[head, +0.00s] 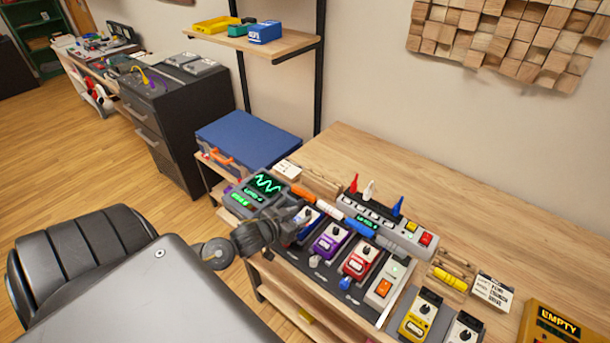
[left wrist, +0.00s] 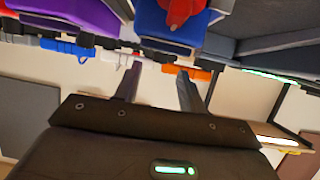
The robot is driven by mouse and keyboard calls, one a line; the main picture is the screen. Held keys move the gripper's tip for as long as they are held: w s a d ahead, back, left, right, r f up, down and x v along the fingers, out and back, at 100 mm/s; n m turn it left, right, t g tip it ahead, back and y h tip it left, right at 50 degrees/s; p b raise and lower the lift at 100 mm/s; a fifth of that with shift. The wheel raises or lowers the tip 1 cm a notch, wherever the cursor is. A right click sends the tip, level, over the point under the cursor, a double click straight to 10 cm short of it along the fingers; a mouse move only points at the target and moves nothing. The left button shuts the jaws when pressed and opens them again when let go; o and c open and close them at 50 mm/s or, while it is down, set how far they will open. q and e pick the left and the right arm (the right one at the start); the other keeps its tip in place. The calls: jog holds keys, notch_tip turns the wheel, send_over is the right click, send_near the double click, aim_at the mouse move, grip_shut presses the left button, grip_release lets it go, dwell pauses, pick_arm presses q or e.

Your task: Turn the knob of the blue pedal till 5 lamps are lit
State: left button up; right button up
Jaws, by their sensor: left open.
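The blue pedal (head: 305,222) stands at the left end of the pedal row, partly hidden behind my left gripper (head: 286,222). In the left wrist view the blue pedal (left wrist: 160,32) is at the top, with a red part (left wrist: 182,12) on it. My left gripper (left wrist: 157,75) has its two fingers apart with nothing between them, close to the blue pedal. I cannot tell whether a finger touches it. The pedal's lamps are too small or hidden to count. My right gripper is not in view.
A purple pedal (head: 330,241) and a red pedal (head: 361,258) stand to the right of the blue one. A grey meter with a green wave (head: 267,183) is just behind the gripper. A unit with red, white and blue plugs (head: 385,224) stands behind the row.

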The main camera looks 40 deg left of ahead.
aim_at(308, 211)
pick_arm(q)
jog(key=shift+x, duration=1.8)
grip_shut()
